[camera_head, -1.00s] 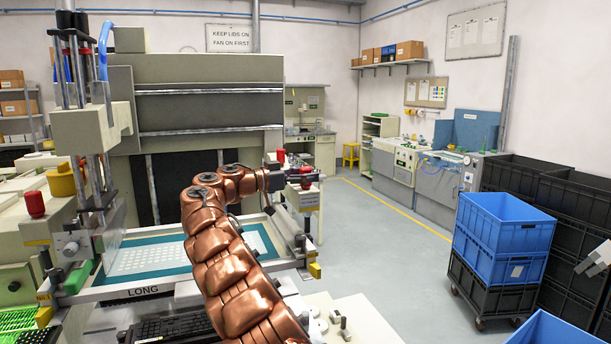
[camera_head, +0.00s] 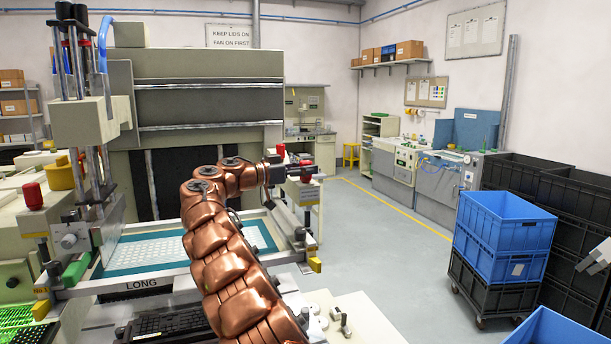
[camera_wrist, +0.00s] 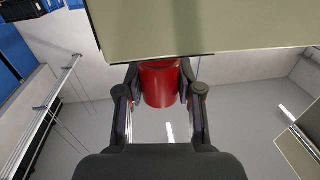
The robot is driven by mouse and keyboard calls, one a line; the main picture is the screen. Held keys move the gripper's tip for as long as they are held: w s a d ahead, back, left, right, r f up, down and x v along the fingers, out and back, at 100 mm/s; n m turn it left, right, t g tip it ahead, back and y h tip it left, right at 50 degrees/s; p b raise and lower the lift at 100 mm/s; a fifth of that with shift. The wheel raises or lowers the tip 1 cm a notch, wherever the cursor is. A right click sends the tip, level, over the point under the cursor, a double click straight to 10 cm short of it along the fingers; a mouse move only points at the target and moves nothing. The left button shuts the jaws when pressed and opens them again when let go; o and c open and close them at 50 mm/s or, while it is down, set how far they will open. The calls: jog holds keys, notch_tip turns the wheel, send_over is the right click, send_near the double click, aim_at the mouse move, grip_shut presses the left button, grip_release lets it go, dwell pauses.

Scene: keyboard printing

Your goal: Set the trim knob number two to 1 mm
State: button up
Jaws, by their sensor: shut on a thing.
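A red trim knob (camera_wrist: 160,86) sits between the two dark fingers of my gripper (camera_wrist: 160,74) in the wrist view. The fingers are shut on its sides, under the edge of a pale beige panel. In the head view, my copper arm reaches over the printing machine, and my gripper (camera_head: 288,174) is at a red knob (camera_head: 306,176) on its right side. My gripper partly covers that knob. No scale or number can be read there. A second red knob (camera_head: 33,196) stands on the machine's left side.
A keyboard (camera_head: 172,323) is at the front. Another red knob (camera_head: 281,150) shows farther back. Blue crates (camera_head: 506,222) stand on a trolley at the right. The floor (camera_head: 390,235) between is clear.

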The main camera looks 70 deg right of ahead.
jog(key=b, duration=0.4)
jog(key=shift+f+n+t+h, duration=0.3)
jog(key=shift+f+t, duration=0.1)
jog(key=n+t+h+b, duration=0.1)
jog(key=n+t+b, duration=0.1)
jog(key=b, duration=0.7)
jog(key=shift+t+h, duration=0.4)
jog(key=shift+t, duration=0.1)
jog(key=n+t+h+b, duration=0.1)
jog(key=n+t+b, duration=0.1)
jog(key=b, duration=0.3)
jog(key=shift+r+t, duration=0.15)
jog(key=shift+t, duration=0.15)
jog(key=n+t+b, duration=0.1)
jog(key=t+b, duration=0.1)
jog(key=t, duration=0.1)
jog(key=shift+a+r+n+h+b, duration=0.1)
jog(key=shift+n+h+b, duration=0.2)
jog(key=shift+n+b, duration=0.1)
jog(key=n+t, duration=0.2)
jog(key=t, duration=0.1)
jog(key=shift+s+r, duration=0.1)
jog(key=shift+r, duration=0.05)
jog(key=shift+r+n+t+p, duration=0.1)
jog(key=shift+n+t+p, duration=0.95)
jog(key=shift+t, duration=0.85)
jog(key=shift+n+t, duration=0.5)
jog(key=shift+n, duration=0.05)
jog(key=o, duration=1.2)
